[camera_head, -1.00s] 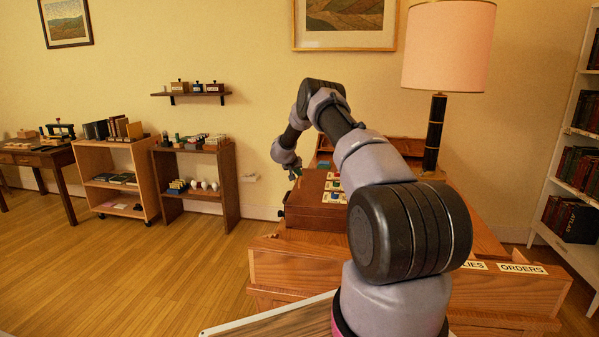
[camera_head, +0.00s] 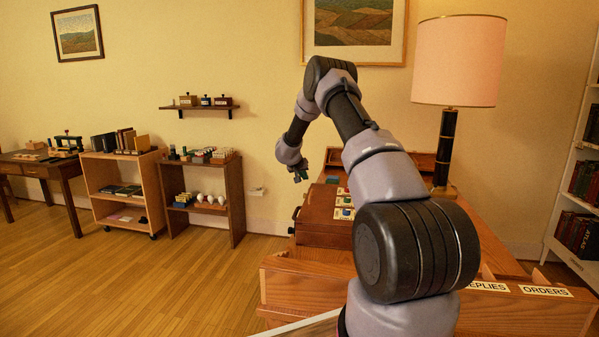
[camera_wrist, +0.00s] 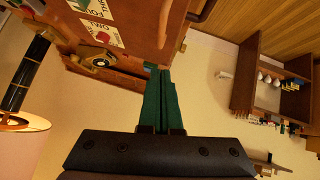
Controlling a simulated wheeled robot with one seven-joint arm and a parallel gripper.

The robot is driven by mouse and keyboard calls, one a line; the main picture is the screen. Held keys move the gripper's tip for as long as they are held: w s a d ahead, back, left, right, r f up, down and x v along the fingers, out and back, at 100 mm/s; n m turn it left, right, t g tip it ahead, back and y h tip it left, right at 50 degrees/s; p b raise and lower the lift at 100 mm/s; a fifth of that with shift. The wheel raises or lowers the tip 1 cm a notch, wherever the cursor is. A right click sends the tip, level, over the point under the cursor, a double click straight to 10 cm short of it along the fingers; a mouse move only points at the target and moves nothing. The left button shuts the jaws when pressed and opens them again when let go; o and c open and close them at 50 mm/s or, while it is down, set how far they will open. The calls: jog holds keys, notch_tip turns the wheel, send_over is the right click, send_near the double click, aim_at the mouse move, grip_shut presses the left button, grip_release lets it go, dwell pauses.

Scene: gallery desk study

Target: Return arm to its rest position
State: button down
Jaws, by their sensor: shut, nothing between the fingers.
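My arm rises from the lower right of the head view, bends at a high elbow and drops toward the desk. My gripper (camera_head: 301,177) hangs above the left end of the desk, beside a brown wooden case (camera_head: 318,222). In the wrist view, the two green fingers of my gripper (camera_wrist: 167,72) lie together with nothing between them. The case (camera_wrist: 125,25) with its labelled cards shows past the fingertips, at upper left. My arm hides part of the desk and case in the head view.
The desk (camera_head: 485,235) has a front rail with labels reading "REPLIES" and "ORDERS". A lamp (camera_head: 456,70) stands at its back right. Low shelves (camera_head: 236,200) and a wheeled cart (camera_head: 153,185) stand along the wall at left. Open floor (camera_head: 150,270) lies left of the desk.

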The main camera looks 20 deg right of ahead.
jog(key=s+a+r+t+y, duration=0.1)
jog(key=s+a+r, duration=0.15)
jog(key=r, duration=0.45)
jog(key=s+a+r+n+t+y, duration=0.1)
jog(key=a+r+t, duration=0.1)
jog(key=a+r, duration=0.35)
jog(key=s+a+r+t+y, duration=0.1)
jog(key=a+r, duration=0.1)
jog(key=r, duration=0.7)
jog(key=s+a+r+n+t+y, duration=0.1)
jog(key=s+a+r+y, duration=0.1)
jog(key=s+a+r, duration=0.4)
jog(key=s+a+r+n+y, duration=0.1)
jog(key=s+a+r+y, duration=0.1)
jog(key=s+a+r, duration=0.4)
jog(key=s+f+m+g+y, duration=0.1)
jog(key=s+g, duration=0.3)
jog(key=s, duration=3.4)
jog(key=shift+s+f+m+g+y, duration=0.3)
jog(key=shift+s+f+m+g, duration=0.1)
jog(key=shift+f, duration=0.2)
